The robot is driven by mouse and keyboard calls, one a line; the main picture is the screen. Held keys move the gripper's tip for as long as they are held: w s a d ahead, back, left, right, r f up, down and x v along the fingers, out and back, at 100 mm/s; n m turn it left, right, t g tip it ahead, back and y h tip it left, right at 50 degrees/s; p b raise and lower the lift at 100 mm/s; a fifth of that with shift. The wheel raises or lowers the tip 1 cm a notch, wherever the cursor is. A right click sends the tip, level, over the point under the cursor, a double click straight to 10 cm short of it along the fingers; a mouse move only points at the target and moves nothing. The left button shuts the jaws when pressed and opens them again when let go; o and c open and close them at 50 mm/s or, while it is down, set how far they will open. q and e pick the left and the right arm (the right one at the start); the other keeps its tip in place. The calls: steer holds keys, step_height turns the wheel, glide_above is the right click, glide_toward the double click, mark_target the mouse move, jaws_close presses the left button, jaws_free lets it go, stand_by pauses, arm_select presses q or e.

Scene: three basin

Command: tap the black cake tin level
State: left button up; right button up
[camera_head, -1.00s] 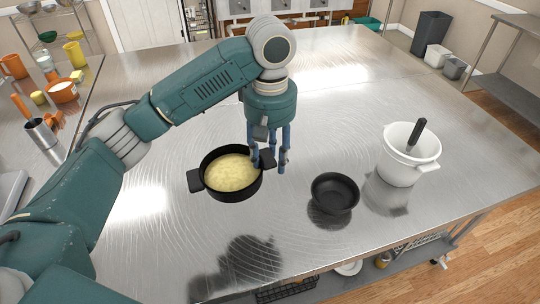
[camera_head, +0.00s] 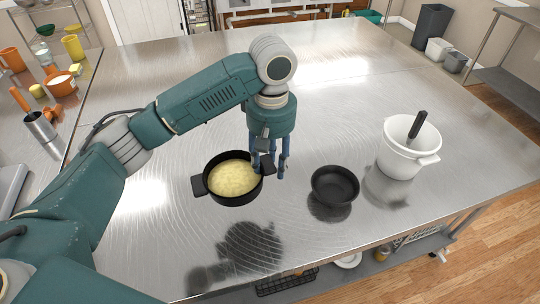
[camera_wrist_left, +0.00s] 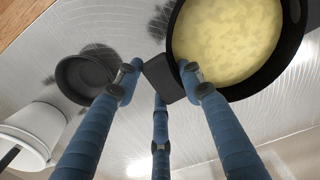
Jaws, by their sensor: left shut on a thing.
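The black cake tin (camera_head: 235,201) is round with two block handles and holds pale yellow batter (camera_head: 233,177). It is at the middle of the steel table in the head view, and I cannot tell whether it touches the tabletop. My left gripper (camera_head: 269,168) points down and is shut on the tin's right handle (camera_head: 267,169). In the left wrist view the fingers (camera_wrist_left: 162,85) close around that handle (camera_wrist_left: 163,78), with the tin (camera_wrist_left: 290,45) at upper right, partly cut off. My right gripper is not in view.
A small empty black bowl (camera_head: 335,186) stands right of the tin. A white basin (camera_head: 400,160) with a dark-handled tool (camera_head: 417,124) stands further right. Orange cups and a metal canister (camera_head: 40,127) are on the left counter. The table in front of the tin is clear.

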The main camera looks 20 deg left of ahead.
arm_select(q)
glide_above(269, 206)
steer(key=shift+w+d+f+b, duration=0.1)
steer(key=shift+f+b, duration=0.1)
steer(key=shift+f, duration=2.9)
steer(key=shift+d+f+b, duration=0.1)
steer(key=shift+f+b, duration=0.05)
steer(key=shift+f, duration=2.9)
step_height(269, 206, down, 3)
steer(key=shift+f+p, duration=0.2)
steer(key=shift+p, duration=0.1)
steer(key=shift+r, duration=0.2)
steer(key=shift+c, duration=0.5)
steer(key=shift+r, duration=0.1)
jaws_close()
step_height(269, 206, up, 3)
steer(key=p, duration=0.3)
steer(key=shift+f, duration=0.2)
